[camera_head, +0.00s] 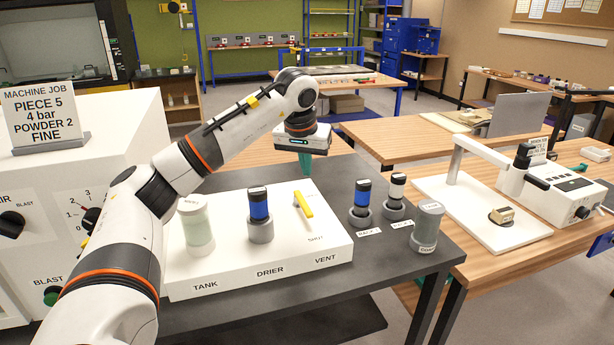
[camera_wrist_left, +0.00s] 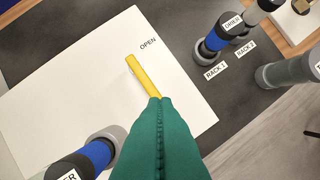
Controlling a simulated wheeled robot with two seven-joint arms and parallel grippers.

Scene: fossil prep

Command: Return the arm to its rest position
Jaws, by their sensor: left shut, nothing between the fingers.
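My left arm comes in from the left, reaching over the white panel (camera_head: 190,285) marked TANK, DRIER and VENT. My left gripper (camera_head: 305,168) hangs beyond the panel's back edge, green fingers down, shut and empty. In the wrist view its green fingers (camera_wrist_left: 160,103) lie together and overlap the near end of the yellow vent lever (camera_wrist_left: 141,72); I see no grip on it. In the head view the lever (camera_head: 303,204) stands clear of the gripper, near a SHUT label. An OPEN label shows in the wrist view. My right gripper is not in view.
A blue-banded drier cylinder (camera_head: 259,205) and a pale tank cylinder (camera_head: 195,228) stand on the panel. Two rack cylinders (camera_head: 361,198) (camera_head: 396,190) and a grey canister (camera_head: 428,225) stand right of it. A machine with a job sign (camera_head: 45,115) is at left.

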